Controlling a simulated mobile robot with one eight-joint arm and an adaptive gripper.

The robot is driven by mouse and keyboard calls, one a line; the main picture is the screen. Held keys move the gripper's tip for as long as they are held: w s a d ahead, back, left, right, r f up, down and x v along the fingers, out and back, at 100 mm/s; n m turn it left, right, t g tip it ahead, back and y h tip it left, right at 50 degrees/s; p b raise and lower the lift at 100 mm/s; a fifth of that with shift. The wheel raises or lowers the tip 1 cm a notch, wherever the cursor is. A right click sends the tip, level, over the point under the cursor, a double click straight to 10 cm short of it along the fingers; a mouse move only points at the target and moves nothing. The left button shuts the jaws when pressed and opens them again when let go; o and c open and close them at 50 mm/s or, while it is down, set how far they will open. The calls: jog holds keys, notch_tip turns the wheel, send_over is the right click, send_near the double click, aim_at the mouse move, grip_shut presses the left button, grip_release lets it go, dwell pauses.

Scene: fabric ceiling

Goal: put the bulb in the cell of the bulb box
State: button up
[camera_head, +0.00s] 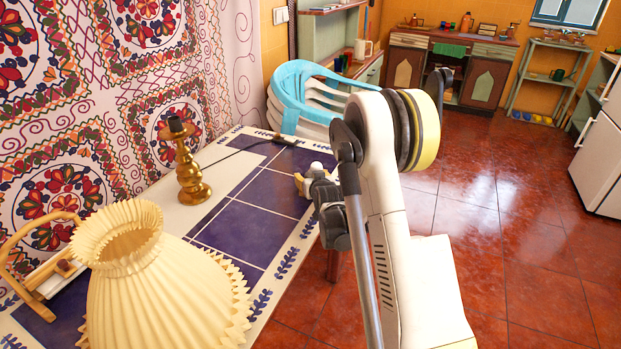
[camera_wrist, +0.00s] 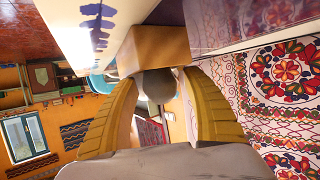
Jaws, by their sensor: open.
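The bulb shows in the wrist view as a pale grey round end (camera_wrist: 156,86), between the fingers of my gripper (camera_wrist: 158,76). A plain tan box (camera_wrist: 158,48), likely the bulb box, stands just beyond it on the table. The bulb's far end is hidden against the box, so I cannot tell how deep it sits in a cell. The yellow fingers are spread apart on both sides of the bulb. In the head view my gripper (camera_head: 308,182) is low at the table's right part, with the white bulb (camera_head: 317,166) beside it. The box is mostly hidden there.
The blue-and-white tiled table (camera_head: 262,192) carries a brass lamp base (camera_head: 188,165), a dark cord (camera_head: 235,150) and a pleated lampshade (camera_head: 165,285) in front. A wooden holder (camera_head: 40,262) is at left. Stacked chairs (camera_head: 300,92) stand behind. Open red floor lies to the right.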

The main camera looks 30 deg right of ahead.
jog(key=s+a+r+n+g+y+p, duration=0.1)
jog(key=s+a+r, duration=0.65)
jog(key=s, duration=0.25)
jog(key=s+a+r+n+g+y+p, duration=0.1)
jog(key=s+a+r+g+y+p, duration=0.1)
jog(key=s+a+r, duration=0.7)
jog(key=s+a+g, duration=0.1)
jog(key=s+a, duration=0.1)
jog(key=s, duration=0.8)
jog(key=s+a+n+g, duration=0.1)
jog(key=s+a+g, duration=0.1)
jog(key=s, duration=0.8)
jog(key=shift+s+a+r+y, duration=0.15)
jog(key=shift+a+r+y, duration=0.1)
jog(key=shift+a+y, duration=0.2)
